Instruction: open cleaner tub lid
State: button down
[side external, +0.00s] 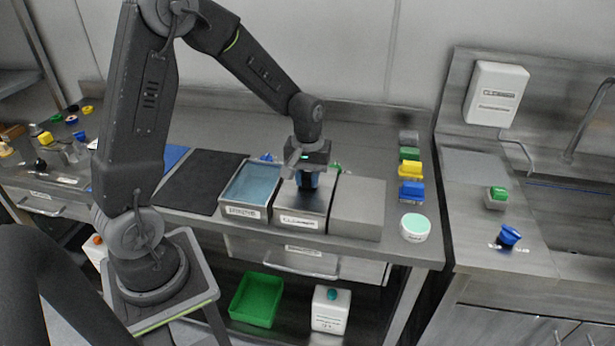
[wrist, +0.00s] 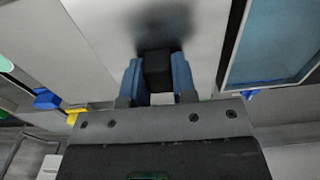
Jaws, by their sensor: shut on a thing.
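The middle steel tub (side external: 300,222) stands on the bench with a blurred label on its front; I take it for the cleaner tub. Its flat grey lid (side external: 289,201) appears to lie on top; I cannot tell whether it is slightly raised. My gripper (side external: 307,183) is above the lid, pointing down. In the wrist view my gripper (wrist: 157,78) has its blue fingers shut on the lid's black handle (wrist: 158,70), one finger on each side. The grey lid (wrist: 105,25) fills the middle of that view.
An open tub of blue liquid (side external: 245,211) stands close on the left, its rim also in the wrist view (wrist: 226,60). A plain grey box (side external: 357,208) stands close on the right. A round mint-topped tub (side external: 415,227) and coloured blocks (side external: 411,170) are farther right. A black mat (side external: 202,182) lies left.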

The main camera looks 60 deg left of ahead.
aim_at(358, 197)
jog(key=w+d, duration=0.8)
jog(key=shift+w+d, duration=0.25)
jog(key=shift+w, duration=0.05)
jog(key=c, duration=0.9)
grip_release()
notch_tip(358, 197, up, 14)
jog(key=shift+f, duration=0.1)
